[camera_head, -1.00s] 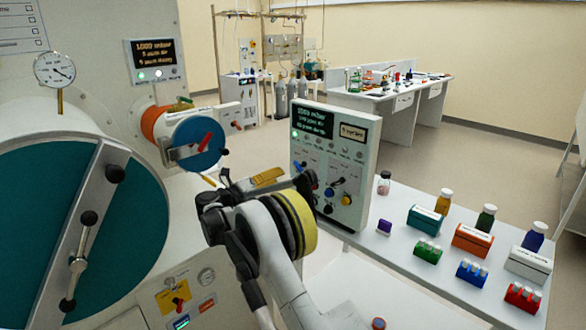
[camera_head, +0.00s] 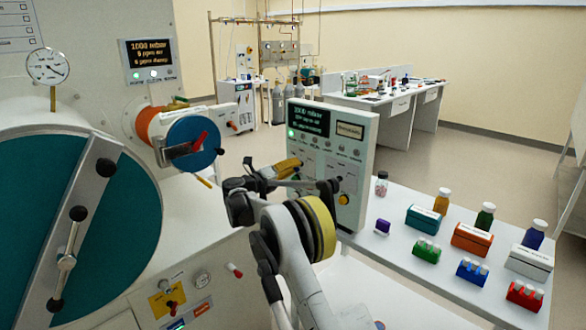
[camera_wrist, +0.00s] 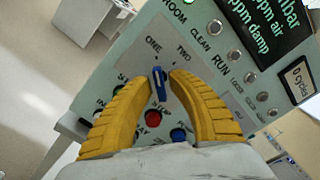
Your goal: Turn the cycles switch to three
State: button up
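The cycles switch is a small blue knob (camera_wrist: 158,84) on the control panel (camera_wrist: 130,66), with the labels ONE and TWO above it. Its tip sits between those labels; which mark it points at is hard to tell. No label THREE is readable; my right finger covers that side. My gripper (camera_wrist: 161,76) is open, its yellow fingers on either side of the knob, very close to it; contact cannot be told.
A red button (camera_wrist: 153,118) and another button (camera_wrist: 178,134) lie below the switch, between my fingers. A small display (camera_wrist: 298,80) reads 0 cycles. A white table (camera_head: 400,258) with bottles and coloured boxes stands right of the panel; the glovebox door (camera_head: 120,220) is at left.

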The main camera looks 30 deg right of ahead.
grip_shut()
jog(key=shift+r+m, duration=0.1)
jog(key=shift+m, duration=0.2)
jog(key=m+p, duration=0.1)
jog(key=m, duration=0.1)
jog(key=shift+m, duration=0.3)
jog(key=shift+m+p, duration=0.6)
jog(key=shift+m, duration=1.3)
jog(key=shift+o, duration=2.2)
grip_release()
